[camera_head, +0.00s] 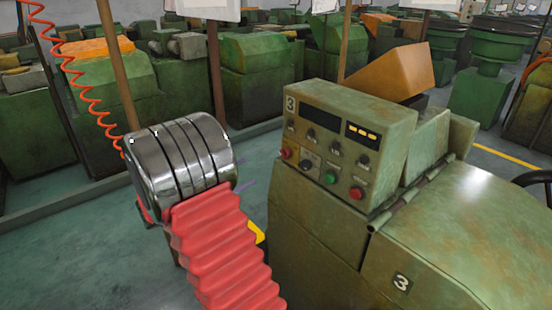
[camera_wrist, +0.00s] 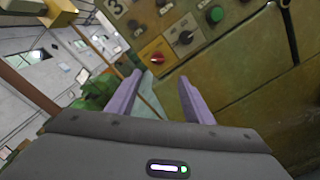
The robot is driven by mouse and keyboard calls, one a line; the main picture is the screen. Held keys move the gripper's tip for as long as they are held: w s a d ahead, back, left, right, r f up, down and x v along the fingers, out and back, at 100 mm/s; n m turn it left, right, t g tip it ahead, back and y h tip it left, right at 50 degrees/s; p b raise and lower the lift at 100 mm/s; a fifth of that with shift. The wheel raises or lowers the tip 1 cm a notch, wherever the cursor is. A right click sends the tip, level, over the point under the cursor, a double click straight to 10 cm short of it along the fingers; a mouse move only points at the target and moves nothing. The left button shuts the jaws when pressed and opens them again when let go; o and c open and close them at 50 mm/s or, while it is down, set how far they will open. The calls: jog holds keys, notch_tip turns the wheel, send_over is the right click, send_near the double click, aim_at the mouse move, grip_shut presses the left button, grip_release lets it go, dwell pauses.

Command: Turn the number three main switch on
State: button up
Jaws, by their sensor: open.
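The machine marked 3 (camera_head: 375,200) stands right of centre in the head view, with a control panel (camera_head: 325,150) on its near face. At the panel's lower left is a red knob (camera_head: 286,154), which shows on a yellow plate in the wrist view (camera_wrist: 157,58) and looks like the main switch. Its on or off position is too small to read. My gripper (camera_wrist: 159,80) is open and empty, its two purple fingers pointing toward the red knob, apart from it. In the head view my arm hides most of the gripper.
Beside the red knob are a black knob (camera_head: 306,165), a green button (camera_head: 330,178) and another red button (camera_head: 356,193). A brown post (camera_head: 117,70) and an orange coiled cable (camera_head: 85,90) stand at left. Green floor is clear between my arm and the machines behind.

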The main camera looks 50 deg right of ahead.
aim_at(286, 154)
jog(key=shift+w+d, duration=0.1)
jog(key=shift+w, duration=0.1)
jog(key=x, duration=1.4)
jog(key=shift+c, duration=0.2)
jog(key=c, duration=0.9)
jog(key=shift+a, duration=0.2)
jog(key=shift+c, duration=0.5)
jog(key=shift+d, duration=0.1)
